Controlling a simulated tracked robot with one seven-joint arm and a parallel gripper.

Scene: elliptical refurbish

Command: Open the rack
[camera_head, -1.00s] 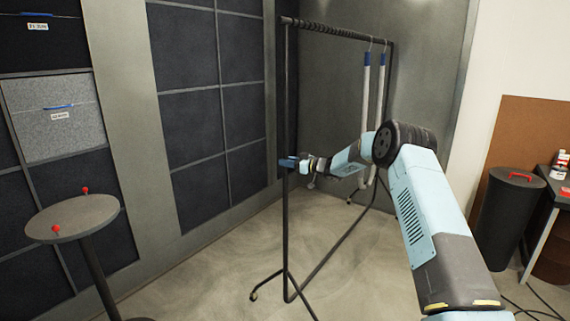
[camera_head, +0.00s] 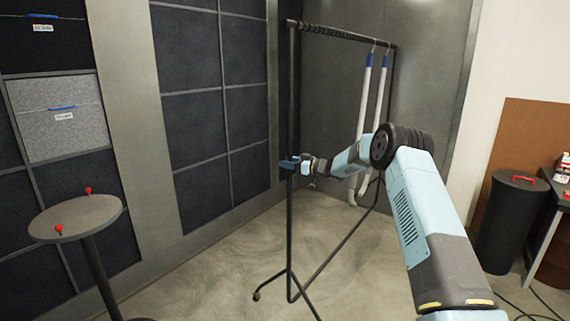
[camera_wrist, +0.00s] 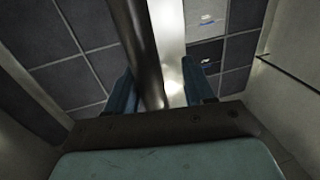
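A black metal garment rack (camera_head: 345,33) stands upright on wheels at the centre, with two pale hanging pieces with blue tops on its rail. My gripper (camera_head: 290,163) is at the rack's left upright post, about mid-height. In the wrist view, the dark post (camera_wrist: 140,50) passes between the two blue fingers of my gripper (camera_wrist: 160,92). The fingers are apart, with a bright gap between the post and the right finger. The post lies closer to the left finger; I cannot tell whether they touch.
Dark wall panels fill the left, some with blue handles and labels, including a grey panel (camera_head: 62,118). A round table (camera_head: 90,215) with two red knobs stands at left. A black bin (camera_head: 510,225) stands at right. The floor around the rack is mostly clear.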

